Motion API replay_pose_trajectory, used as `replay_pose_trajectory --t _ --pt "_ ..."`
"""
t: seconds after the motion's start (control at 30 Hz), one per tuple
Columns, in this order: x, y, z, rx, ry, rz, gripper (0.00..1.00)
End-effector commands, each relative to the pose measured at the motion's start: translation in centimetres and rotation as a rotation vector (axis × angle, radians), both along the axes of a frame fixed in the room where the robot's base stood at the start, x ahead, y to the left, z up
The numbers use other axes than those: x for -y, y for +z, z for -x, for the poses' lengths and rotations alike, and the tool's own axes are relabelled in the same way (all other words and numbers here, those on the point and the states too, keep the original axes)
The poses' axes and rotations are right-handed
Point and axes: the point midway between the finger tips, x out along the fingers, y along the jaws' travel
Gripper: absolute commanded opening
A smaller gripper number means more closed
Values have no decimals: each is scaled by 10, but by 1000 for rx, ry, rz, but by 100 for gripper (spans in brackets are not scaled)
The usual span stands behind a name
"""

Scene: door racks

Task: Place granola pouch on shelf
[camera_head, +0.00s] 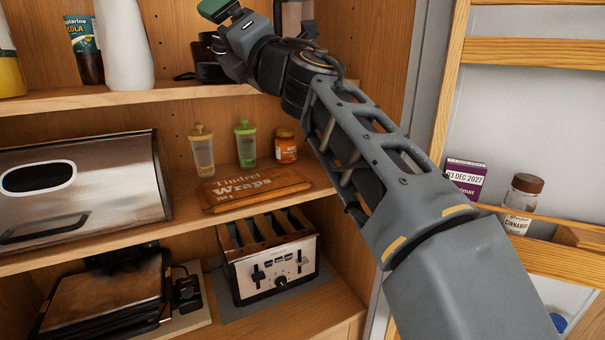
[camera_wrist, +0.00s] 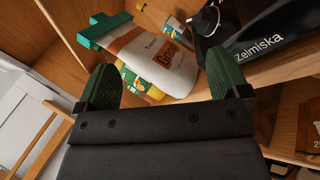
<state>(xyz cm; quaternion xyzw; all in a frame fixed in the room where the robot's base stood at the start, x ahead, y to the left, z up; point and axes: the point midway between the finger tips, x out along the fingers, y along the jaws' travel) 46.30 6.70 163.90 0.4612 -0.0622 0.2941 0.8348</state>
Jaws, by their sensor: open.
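The granola pouch (camera_wrist: 155,55), white and orange with red lettering and a green clip (camera_wrist: 103,31) at one end, shows in the wrist view just beyond my gripper (camera_wrist: 164,72). It looks tilted in this view and is at the shelf (camera_wrist: 262,72). The two green finger pads are apart, on either side of the pouch's lower part in the picture; I cannot tell if either touches it. In the head view my gripper (camera_head: 222,10) is at the upper shelf (camera_head: 130,95), partly cut off by the top edge; I cannot make out the pouch there.
A black Zelmiska appliance (camera_wrist: 255,35) stands close on the right in the wrist view. A yellow-green package (camera_wrist: 135,80) and a blue-labelled bottle (camera_wrist: 175,25) are near the pouch.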

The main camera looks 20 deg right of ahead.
Motion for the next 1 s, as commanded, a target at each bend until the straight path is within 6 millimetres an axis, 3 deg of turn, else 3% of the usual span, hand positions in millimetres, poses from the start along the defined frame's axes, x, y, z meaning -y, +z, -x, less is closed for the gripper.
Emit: replay_pose_trajectory --t 0.03,0.13,0.23,0.3,0.4,0.5,0.6,0.7,0.83,1.0 --pt "20 -22 -4 -99 -49 -217 94" --pt "62 -87 -11 -316 -173 -647 94" --pt "94 -183 -1 -569 -341 -1065 94" --pt "104 -249 17 -727 -465 -1300 94" --pt "105 -330 50 -925 -639 -1563 94" --pt "96 -392 86 -1088 -799 -1754 94" --pt "85 -435 118 -1213 -934 -1886 94" --pt "75 -461 142 -1300 -1033 -1968 94" --pt "68 -478 159 -1359 -1103 -2022 94" --pt "65 -481 163 -1375 -1121 -2034 94"
